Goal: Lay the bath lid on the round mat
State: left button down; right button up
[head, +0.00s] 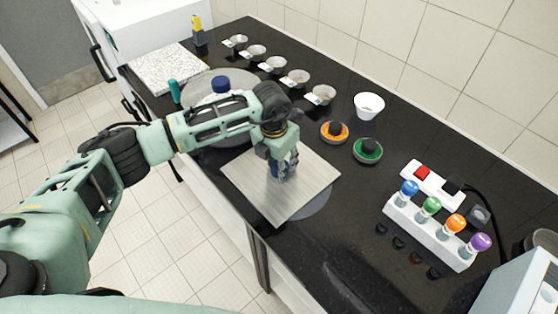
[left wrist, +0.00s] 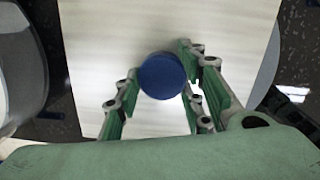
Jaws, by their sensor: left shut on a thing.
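The bath lid, a pale square plate (head: 246,178) with a blue knob, is under my left gripper (head: 283,172). In the left wrist view the knob (left wrist: 162,76) sits between the fingers of my left gripper (left wrist: 162,90), which is shut on it. The plate (left wrist: 110,40) looks level. The round grey mat (head: 318,206) is mostly hidden under the plate; a strip shows past its right and near edges. I cannot tell whether plate and mat touch. My right gripper is not in view.
A large round grey vessel (head: 204,133) stands left of the plate, partly behind my arm. Several small bowls (head: 297,78) line the back. Orange (head: 335,131) and green (head: 367,150) round items lie right of the plate. A rack (head: 428,232) of colour-capped bottles stands further right.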

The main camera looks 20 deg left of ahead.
aim_at(276, 169)
pick_arm(q)
jog(key=c, duration=1.6)
grip_release()
jog(key=shift+f, duration=0.1)
jog(key=o, duration=0.5)
jog(key=shift+r, duration=0.25)
jog(key=shift+r+b, duration=0.35)
jog(key=r+b, duration=0.1)
jog(key=r, duration=0.2)
jog(key=s+r+b, duration=0.1)
jog(key=r, duration=0.3)
jog(key=r+b, duration=0.1)
jog(key=r, duration=0.3)
jog(key=shift+s+a+b, duration=0.2)
jog(key=shift+b, duration=0.15)
